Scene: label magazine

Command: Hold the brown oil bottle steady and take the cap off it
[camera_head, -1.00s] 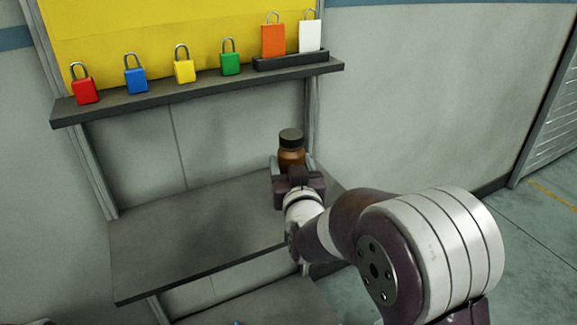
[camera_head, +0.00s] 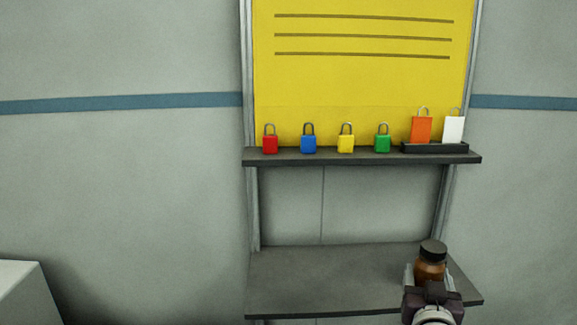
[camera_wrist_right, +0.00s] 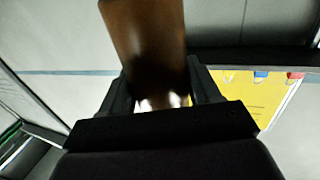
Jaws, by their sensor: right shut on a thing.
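The brown oil bottle (camera_head: 430,271) stands upright at the right end of the lower grey shelf, with its black cap (camera_head: 433,249) on top. My right gripper (camera_head: 432,280) is shut on the bottle's body from the front, one finger on each side. In the right wrist view the brown bottle (camera_wrist_right: 147,45) fills the space between the dark fingers of the gripper (camera_wrist_right: 160,95); its cap is out of that picture. The cap is clear of my right fingers in the head view. My left gripper is not in view.
The lower shelf (camera_head: 330,280) is bare left of the bottle. Above it, a narrow shelf (camera_head: 350,158) holds red, blue, yellow and green padlocks, plus orange and white tags in a black holder (camera_head: 435,148). A yellow board (camera_head: 360,85) stands behind. A white box (camera_head: 25,295) is at lower left.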

